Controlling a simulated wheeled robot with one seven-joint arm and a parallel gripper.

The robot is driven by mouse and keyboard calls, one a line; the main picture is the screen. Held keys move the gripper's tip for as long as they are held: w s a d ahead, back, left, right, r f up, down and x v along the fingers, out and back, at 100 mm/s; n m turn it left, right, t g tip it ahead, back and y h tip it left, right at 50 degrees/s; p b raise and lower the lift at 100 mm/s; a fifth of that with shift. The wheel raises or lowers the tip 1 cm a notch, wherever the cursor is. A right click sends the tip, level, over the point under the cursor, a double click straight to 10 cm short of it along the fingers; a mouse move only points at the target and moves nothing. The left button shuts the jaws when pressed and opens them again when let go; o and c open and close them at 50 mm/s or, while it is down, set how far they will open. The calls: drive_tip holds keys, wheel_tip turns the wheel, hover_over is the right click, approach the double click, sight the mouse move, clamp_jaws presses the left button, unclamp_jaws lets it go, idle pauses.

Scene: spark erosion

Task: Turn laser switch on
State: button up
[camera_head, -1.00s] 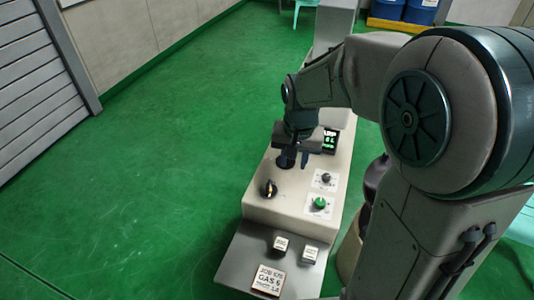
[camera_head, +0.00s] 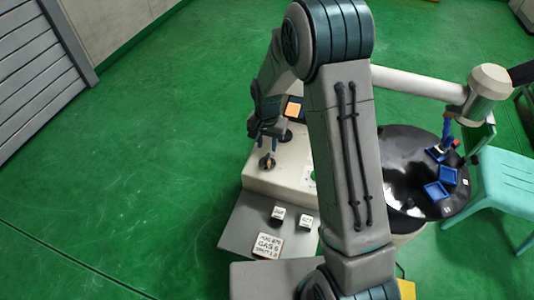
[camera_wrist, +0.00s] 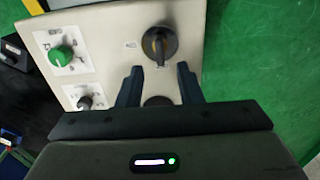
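The control box (camera_head: 262,186) is cream with several controls on top. A black rotary switch with a yellowish mark (camera_head: 267,162) stands near its front; it shows in the wrist view (camera_wrist: 160,43) just beyond my fingertips. A second dark round control (camera_wrist: 158,101) shows partly between my fingers, mostly hidden by the gripper body. I cannot read which one is the laser switch. My gripper (camera_head: 262,138) is above the box, and its two fingers (camera_wrist: 160,75) are apart with nothing held.
A green knob (camera_wrist: 62,55) and a small black knob (camera_wrist: 86,102) sit beside the switches. A round black table (camera_head: 400,160) with blue trays and a turquoise chair (camera_head: 510,180) stand right. Green floor is free left.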

sight(267, 156)
drive_tip(key=shift+f+p, duration=0.55)
drive_tip(key=shift+f, duration=2.9)
clamp_jaws()
